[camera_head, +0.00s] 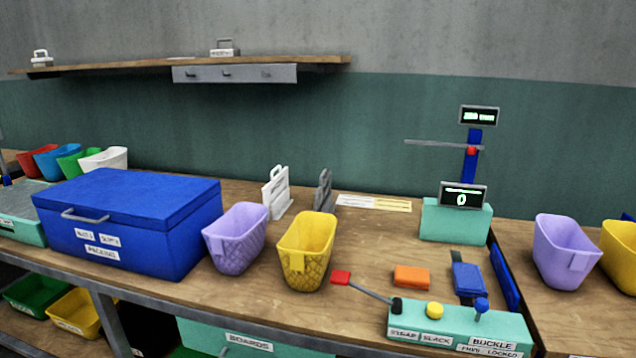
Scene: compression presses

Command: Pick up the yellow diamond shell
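The yellow diamond shell (306,265) is a yellow tapered open-topped bin with a diamond lattice pattern on its lower walls. It stands upright on the wooden bench (345,275), near the front edge, in the middle of the head view. A purple bin (236,242) stands just left of it, a little apart. Another yellow bin (622,262) is cut off at the right edge, and its pattern cannot be told. Neither of my grippers shows in this view.
A red-tipped lever (341,277) on a teal control panel (455,325) lies close right of the shell. A blue lidded box (130,225) stands left. White (277,192) and grey (323,191) stands are behind. Orange (411,276) and blue (467,279) blocks lie right.

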